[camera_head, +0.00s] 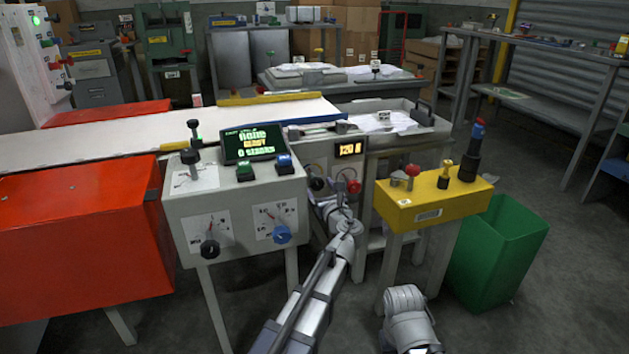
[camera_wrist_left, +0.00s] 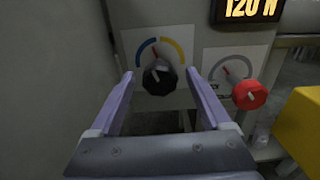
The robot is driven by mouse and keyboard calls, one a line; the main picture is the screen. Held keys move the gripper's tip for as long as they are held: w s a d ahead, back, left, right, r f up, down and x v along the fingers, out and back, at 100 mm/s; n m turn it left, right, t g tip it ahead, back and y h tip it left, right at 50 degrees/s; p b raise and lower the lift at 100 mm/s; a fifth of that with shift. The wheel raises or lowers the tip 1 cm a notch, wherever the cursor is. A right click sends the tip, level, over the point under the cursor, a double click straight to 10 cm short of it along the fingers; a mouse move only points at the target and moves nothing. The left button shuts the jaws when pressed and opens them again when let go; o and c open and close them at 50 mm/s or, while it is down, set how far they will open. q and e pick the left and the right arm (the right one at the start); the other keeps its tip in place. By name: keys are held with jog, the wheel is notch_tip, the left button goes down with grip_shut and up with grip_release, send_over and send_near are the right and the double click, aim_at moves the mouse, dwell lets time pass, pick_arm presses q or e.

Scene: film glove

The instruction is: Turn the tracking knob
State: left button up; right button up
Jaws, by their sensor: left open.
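A black knob (camera_wrist_left: 159,80) with a red pointer sits on a white plate with a blue and yellow arc, in the left wrist view. It also shows in the head view (camera_head: 317,184), partly behind my arm. A red knob (camera_wrist_left: 249,94) with a grey arc is to its right, also in the head view (camera_head: 354,187). I cannot read which one is labelled tracking. My left gripper (camera_wrist_left: 159,74) is open, its fingers on either side of the black knob. I cannot tell whether they touch it. In the head view my left gripper (camera_head: 326,204) is at this panel.
An orange display (camera_head: 348,150) reading 120 is above the knobs. A grey console (camera_head: 240,200) with a black knob (camera_head: 210,249) and a blue knob (camera_head: 282,234) stands left. A yellow box (camera_head: 430,203) with levers and a green bin (camera_head: 500,250) are right.

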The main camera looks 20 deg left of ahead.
aim_at(315, 180)
pick_arm(q)
jog(key=x, duration=0.4)
jog(key=shift+s, duration=0.1)
grip_shut()
dwell(0.5)
